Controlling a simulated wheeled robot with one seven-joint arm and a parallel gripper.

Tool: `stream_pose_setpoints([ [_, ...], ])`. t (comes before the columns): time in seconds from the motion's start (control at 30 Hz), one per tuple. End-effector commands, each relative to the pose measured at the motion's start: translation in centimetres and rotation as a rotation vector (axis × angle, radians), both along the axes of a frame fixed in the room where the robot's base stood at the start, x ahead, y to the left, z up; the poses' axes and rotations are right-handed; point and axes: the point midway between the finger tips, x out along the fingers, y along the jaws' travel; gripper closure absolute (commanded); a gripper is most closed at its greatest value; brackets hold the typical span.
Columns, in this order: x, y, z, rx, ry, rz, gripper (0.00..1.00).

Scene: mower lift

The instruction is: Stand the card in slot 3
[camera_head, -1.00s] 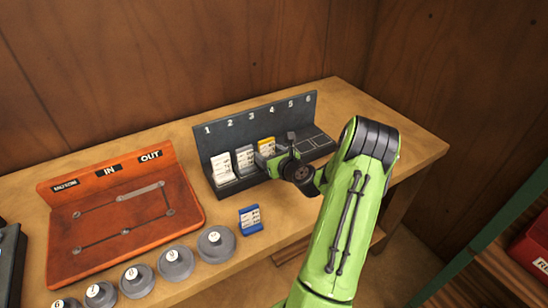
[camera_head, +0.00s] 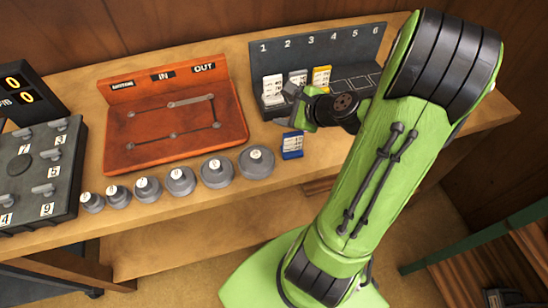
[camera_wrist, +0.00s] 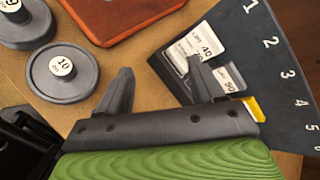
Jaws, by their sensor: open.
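White-labelled cards stand under number 1 (camera_head: 272,88) and number 2 (camera_head: 298,77). A yellow card (camera_head: 321,77) stands under number 3, partly hidden by my gripper. My gripper (camera_head: 297,102) is open, in front of the cards and above and behind the blue card. In the wrist view its two fingers (camera_wrist: 160,85) are apart, with bare table between them.
Round grey weights (camera_head: 255,162) stand in a row left of the blue card. An orange-red board (camera_head: 170,125) lies behind them. A dark box with knobs (camera_head: 35,175) is at the far left. The rack floor under 4 to 6 looks empty where visible.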

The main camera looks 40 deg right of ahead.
Motion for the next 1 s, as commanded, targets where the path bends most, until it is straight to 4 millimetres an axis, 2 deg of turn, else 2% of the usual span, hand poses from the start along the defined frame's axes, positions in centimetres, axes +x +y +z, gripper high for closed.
stream_pose_setpoints([
  [0.03, 0.0, 3.2, 0.7, -0.164, 0.046, 0.177, 0.33],
  [0.1, -0.9, 6.9, 1.4, -0.391, 0.107, 0.423, 0.33],
  [0.2, -3.1, 11.0, 2.8, -0.698, 0.163, 0.747, 0.33],
  [0.27, -4.9, 12.9, 3.9, -0.870, 0.183, 0.924, 0.33],
  [0.4, -9.8, 15.9, 6.7, -1.229, 0.187, 1.285, 0.33],
  [0.5, -13.4, 16.8, 8.3, -1.416, 0.160, 1.478, 0.33],
  [0.63, -16.4, 17.0, 9.3, -1.543, 0.120, 1.626, 0.33],
  [0.73, -17.2, 16.9, 9.4, -1.572, 0.109, 1.666, 0.33],
  [1.0, -17.2, 16.9, 9.8, -1.572, 0.111, 1.668, 0.33],
])
